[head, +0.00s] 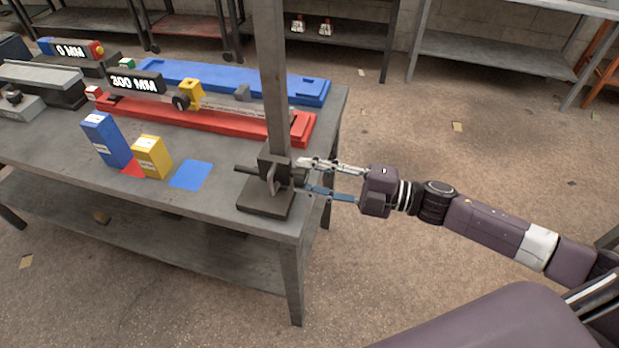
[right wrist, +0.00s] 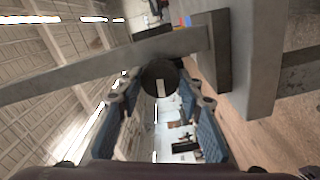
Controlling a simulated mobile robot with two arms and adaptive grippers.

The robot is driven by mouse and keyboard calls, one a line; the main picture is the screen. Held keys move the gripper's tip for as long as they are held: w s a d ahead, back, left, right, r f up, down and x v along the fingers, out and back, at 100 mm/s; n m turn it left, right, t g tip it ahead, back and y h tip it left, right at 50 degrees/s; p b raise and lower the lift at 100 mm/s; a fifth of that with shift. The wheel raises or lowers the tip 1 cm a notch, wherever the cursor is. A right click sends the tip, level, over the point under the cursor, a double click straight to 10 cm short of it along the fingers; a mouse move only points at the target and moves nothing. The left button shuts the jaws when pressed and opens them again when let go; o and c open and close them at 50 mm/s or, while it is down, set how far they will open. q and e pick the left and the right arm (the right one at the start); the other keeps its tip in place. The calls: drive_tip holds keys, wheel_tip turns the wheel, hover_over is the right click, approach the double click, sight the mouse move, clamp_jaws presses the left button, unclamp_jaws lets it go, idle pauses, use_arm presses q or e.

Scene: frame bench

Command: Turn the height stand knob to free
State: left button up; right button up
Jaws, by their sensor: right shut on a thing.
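The height stand (head: 270,90) is a tall grey post on a dark square base (head: 262,207) at the right front corner of the bench. Its clamp block (head: 272,172) sits low on the post. The knob (right wrist: 160,78) is round and black with a white mark, seen end-on between my fingers in the right wrist view. My right gripper (head: 302,177) reaches in from the right, and its fingers are shut on the knob. The white mark lies roughly upright in the wrist view. The knob's lettering is not legible. My left gripper is not in view.
On the bench (head: 215,215) are a blue block (head: 105,140), a yellow block (head: 152,157), a blue square (head: 192,175), a red rail (head: 220,125) with a 300 MM sign (head: 135,83), and a blue rail (head: 225,80). The floor right of the bench is open.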

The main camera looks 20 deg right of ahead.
drive_tip(key=shift+n, duration=0.6)
drive_tip(key=o, duration=1.1)
drive_tip(key=shift+d, duration=0.1)
drive_tip(key=v, duration=1.2)
